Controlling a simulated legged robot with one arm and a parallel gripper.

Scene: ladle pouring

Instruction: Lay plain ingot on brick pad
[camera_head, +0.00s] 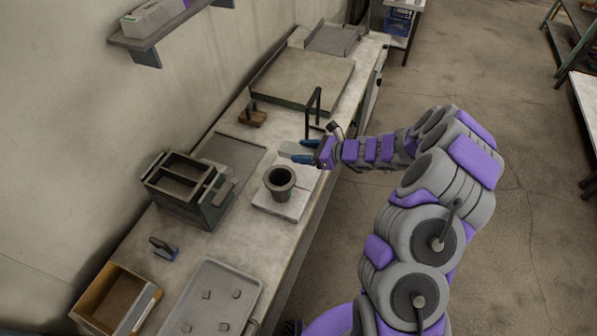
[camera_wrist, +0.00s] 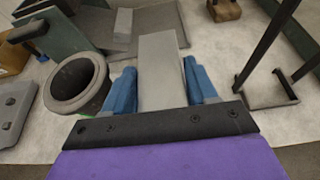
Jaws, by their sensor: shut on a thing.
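My gripper (camera_head: 311,153) is shut on a plain grey ingot (camera_wrist: 163,70), with one blue finger on each side of it in the wrist view. The ingot also shows in the head view (camera_head: 292,149) as a pale bar pointing left from the fingers, over the bench. Its height above the bench is hard to tell. I cannot tell for sure which surface is the brick pad. A wide beige slab (camera_head: 318,78) lies farther back. A flat grey plate (camera_head: 236,157) lies beyond the fingertips and also shows in the wrist view (camera_wrist: 160,28).
A dark crucible (camera_head: 280,181) stands on a pale square slab (camera_head: 296,206), close left of my gripper in the wrist view. A black frame stand (camera_head: 313,110) rises close on the other side. A dark mould box (camera_head: 186,205) and a tray (camera_head: 228,275) occupy the near bench.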

